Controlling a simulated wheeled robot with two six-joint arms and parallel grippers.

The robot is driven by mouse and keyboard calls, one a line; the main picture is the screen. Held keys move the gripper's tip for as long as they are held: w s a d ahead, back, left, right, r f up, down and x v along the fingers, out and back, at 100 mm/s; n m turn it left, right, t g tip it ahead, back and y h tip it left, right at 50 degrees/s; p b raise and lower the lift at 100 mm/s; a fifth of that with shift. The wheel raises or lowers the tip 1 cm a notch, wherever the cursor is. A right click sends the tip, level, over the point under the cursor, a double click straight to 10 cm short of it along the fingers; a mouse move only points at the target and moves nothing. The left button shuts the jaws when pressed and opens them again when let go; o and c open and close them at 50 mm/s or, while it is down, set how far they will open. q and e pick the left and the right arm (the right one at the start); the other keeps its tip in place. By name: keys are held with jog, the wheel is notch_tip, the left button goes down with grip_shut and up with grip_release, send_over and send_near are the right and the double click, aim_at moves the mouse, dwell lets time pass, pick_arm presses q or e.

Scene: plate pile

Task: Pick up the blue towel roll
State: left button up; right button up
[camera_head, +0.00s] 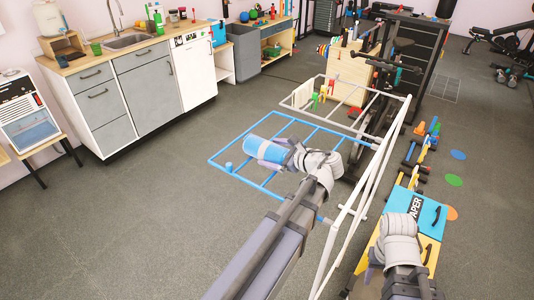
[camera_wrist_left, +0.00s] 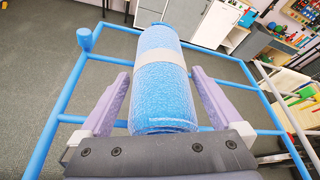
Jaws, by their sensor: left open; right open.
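The blue towel roll (camera_head: 262,147) has a pale band around it and hangs on the near part of a blue rack (camera_head: 215,161). In the left wrist view, the blue towel roll (camera_wrist_left: 162,95) lies lengthwise between the two lavender fingers of my left gripper (camera_wrist_left: 160,100). Those fingers are open, one on each side, with a visible gap at least on the right side. In the head view my left gripper (camera_head: 268,152) reaches the roll from the right. My right gripper (camera_head: 376,262) is low at the right, its fingers mostly hidden by its own wrist, with nothing seen in it.
A white frame (camera_head: 366,185) stands right of the blue rack. A yellow and blue cabinet (camera_head: 428,212) is near my right arm. Counters with a sink (camera_head: 127,40) line the back left. The grey floor left of the rack is clear.

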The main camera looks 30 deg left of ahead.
pick_arm(q)
jog(key=shift+c, duration=0.2)
jog(key=c, duration=1.3)
jog(key=shift+c, duration=0.2)
jog(key=shift+r, duration=0.15)
notch_tip(320, 180, up, 10)
jog(key=p, duration=1)
